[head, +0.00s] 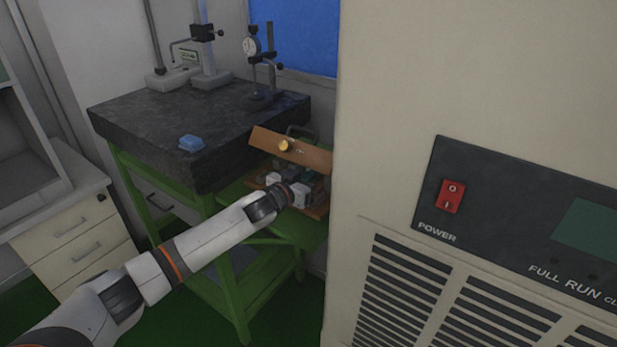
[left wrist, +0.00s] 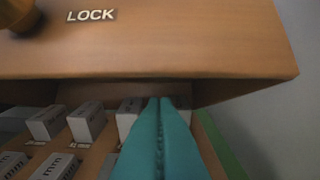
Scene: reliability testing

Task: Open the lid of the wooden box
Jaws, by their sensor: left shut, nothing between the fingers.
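The wooden box (head: 319,211) sits on a green shelf beside the granite table. Its lid (head: 312,157) is partly raised and tilted, with a brass knob (head: 284,146) on its face. In the left wrist view the lid (left wrist: 180,45) shows the word LOCK, and white labelled blocks (left wrist: 85,121) stand inside the box. My left gripper (head: 307,182) is at the box opening, below the lid. Its teal fingers (left wrist: 160,101) are shut and empty, with their tips just under the lid's lower edge; I cannot tell whether they touch it. My right gripper is not in view.
A large beige machine (head: 385,130) with a red power switch stands close to the right of the box. The dark granite table (head: 150,115) at left holds gauge stands and a blue object (head: 191,143). A drawer cabinet (head: 75,240) stands at far left.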

